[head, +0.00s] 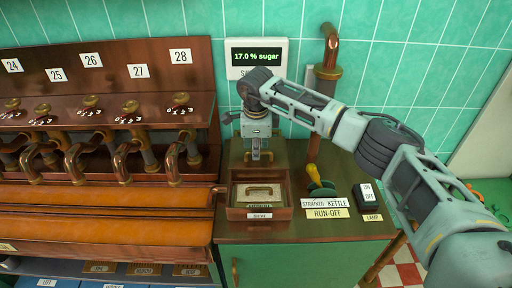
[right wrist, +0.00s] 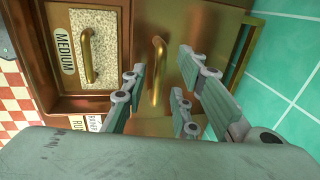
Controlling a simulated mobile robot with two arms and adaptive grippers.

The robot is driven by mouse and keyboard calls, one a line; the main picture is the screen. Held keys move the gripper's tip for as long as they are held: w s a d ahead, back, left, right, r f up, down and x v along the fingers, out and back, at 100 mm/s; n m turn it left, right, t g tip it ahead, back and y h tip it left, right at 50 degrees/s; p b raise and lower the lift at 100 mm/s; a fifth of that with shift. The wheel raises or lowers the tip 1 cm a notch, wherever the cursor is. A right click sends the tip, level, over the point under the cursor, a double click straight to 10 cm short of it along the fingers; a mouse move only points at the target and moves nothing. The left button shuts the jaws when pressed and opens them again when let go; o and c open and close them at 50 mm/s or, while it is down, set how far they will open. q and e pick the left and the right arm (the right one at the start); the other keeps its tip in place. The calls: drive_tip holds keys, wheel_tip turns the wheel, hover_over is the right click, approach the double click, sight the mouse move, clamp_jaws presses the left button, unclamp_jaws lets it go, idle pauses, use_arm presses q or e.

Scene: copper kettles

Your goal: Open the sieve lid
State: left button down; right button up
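The sieve box (head: 231,213) is a wooden-brown box with a "SIEVE" label on the counter. Inside it a speckled panel (head: 258,191) with a brass handle and a "MEDIUM" label shows; it also shows in the right wrist view (right wrist: 105,35). A copper lid panel (right wrist: 144,15) with its own brass handle (right wrist: 158,62) lies beside it. My right gripper (head: 258,157) is above the back of the box, pointing down. In the right wrist view its fingers (right wrist: 160,75) are apart on either side of the brass handle; contact cannot be told. My left gripper is out of view.
A strainer kettle run-off with a yellow lever (head: 313,150) and an on/off switch (head: 368,196) stand right of the box. A sugar display (head: 257,57) hangs behind. A copper pipe (head: 329,60) rises at the back. Numbered taps (head: 75,160) fill the left.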

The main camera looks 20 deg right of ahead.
drive_tip(key=shift+r, duration=0.1)
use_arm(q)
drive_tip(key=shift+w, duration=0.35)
use_arm(e)
wheel_tip(320, 180, up, 12)
drive_tip(key=s, duration=0.2)
drive_tip(key=shift+a+f, duration=0.2)
drive_tip(key=shift+a, duration=0.1)
drive_tip(key=shift+s, duration=0.1)
